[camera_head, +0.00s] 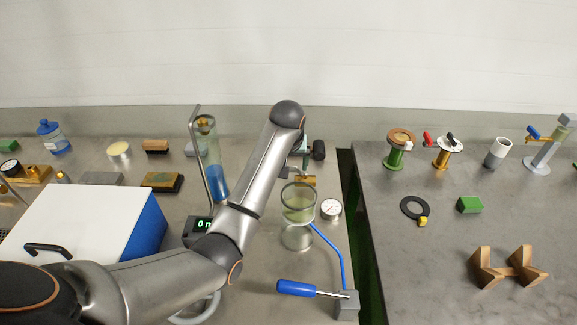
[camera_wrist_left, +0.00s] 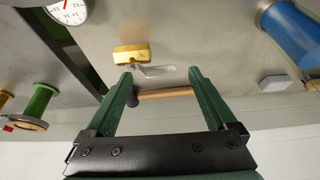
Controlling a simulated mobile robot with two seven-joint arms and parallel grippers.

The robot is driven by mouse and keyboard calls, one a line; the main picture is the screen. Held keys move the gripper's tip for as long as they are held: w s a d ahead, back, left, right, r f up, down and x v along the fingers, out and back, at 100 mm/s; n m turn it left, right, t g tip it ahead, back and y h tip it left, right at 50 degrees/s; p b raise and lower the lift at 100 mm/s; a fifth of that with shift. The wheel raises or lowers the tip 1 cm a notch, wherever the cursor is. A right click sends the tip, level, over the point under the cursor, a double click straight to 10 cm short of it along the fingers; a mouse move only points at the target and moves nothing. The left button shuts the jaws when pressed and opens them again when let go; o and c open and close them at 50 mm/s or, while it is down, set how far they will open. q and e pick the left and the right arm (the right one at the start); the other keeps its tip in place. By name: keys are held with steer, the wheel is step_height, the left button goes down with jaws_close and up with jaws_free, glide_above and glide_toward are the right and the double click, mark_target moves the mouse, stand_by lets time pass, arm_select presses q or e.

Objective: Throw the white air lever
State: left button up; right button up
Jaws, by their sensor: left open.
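The white air lever (camera_wrist_left: 158,71) is a short pale handle on a brass valve block (camera_wrist_left: 131,54) in the left wrist view. In the head view, part of the brass block (camera_head: 306,180) shows beside my arm, and the lever cannot be made out. My left gripper (camera_wrist_left: 160,74) is open, its two dark green fingers pointing at the valve. The lever appears between the fingertips; I cannot tell whether they touch it. My right gripper is not in view.
A tan rod with a dark end (camera_wrist_left: 165,93) shows between the fingers. A gauge (camera_head: 330,208), a glass cylinder (camera_head: 298,203) and a tall tube with blue in it (camera_head: 218,183) stand near. A blue-handled lever (camera_head: 297,288) is in front. A gap separates the right table (camera_head: 450,235).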

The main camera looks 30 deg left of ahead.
arm_select(q)
steer(key=shift+x, duration=1)
jaws_close()
stand_by(0.4)
